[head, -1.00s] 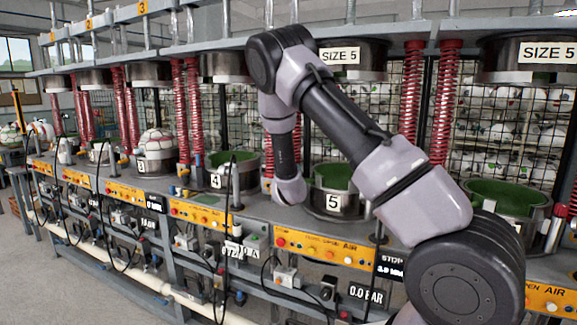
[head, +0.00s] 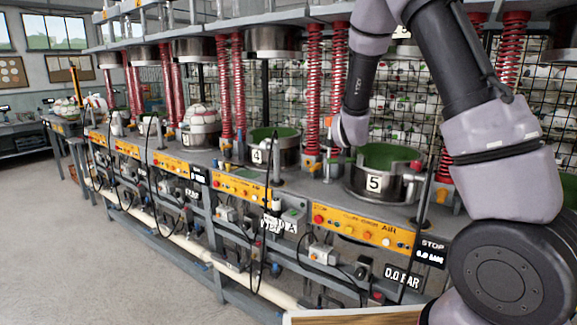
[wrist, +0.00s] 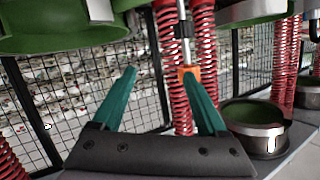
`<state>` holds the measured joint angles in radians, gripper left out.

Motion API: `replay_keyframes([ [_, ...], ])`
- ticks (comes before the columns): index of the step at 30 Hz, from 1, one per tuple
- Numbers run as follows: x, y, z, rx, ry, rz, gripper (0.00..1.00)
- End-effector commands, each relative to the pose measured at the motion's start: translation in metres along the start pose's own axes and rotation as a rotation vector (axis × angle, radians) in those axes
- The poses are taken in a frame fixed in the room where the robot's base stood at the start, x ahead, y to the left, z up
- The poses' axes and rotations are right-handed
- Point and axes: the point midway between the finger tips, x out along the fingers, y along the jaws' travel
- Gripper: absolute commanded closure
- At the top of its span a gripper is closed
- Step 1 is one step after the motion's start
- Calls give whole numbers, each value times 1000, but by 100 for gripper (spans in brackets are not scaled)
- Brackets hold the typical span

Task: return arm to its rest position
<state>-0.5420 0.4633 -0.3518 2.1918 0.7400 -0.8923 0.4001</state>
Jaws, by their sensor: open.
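My gripper (wrist: 158,100) shows in the wrist view with its two green fingers spread apart and nothing between them. It faces a pair of red springs (wrist: 172,80) and the wire mesh behind. In the head view my arm rises at the right and its forearm hangs down left of the press cup marked 5 (head: 383,180), close to the red springs. The gripper's fingers are hidden in the head view. Cup 5 is lined green and looks empty.
The cup marked 4 (head: 268,150) stands left of cup 5. A ball (head: 202,122) sits in a cup farther left. Red springs (head: 312,85) and upper press heads (head: 273,43) crowd the bench. Orange control panels (head: 363,230) line its front. The floor (head: 90,250) at left is clear.

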Motion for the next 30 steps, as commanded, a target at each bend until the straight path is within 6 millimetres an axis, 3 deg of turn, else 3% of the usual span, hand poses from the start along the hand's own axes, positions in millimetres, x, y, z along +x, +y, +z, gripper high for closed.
replay_keyframes([
  [1, -13, 5, -17, 49, -42, -2, 24],
  [8, -86, 19, -57, 172, -263, -46, 24],
  [15, -191, 36, -83, 199, -459, -106, 24],
  [19, -254, 49, -87, 178, -549, -124, 24],
  [24, -334, 70, -78, 132, -649, -116, 24],
  [27, -369, 80, -69, 109, -692, -99, 24],
  [30, -392, 87, -62, 94, -721, -83, 24],
])
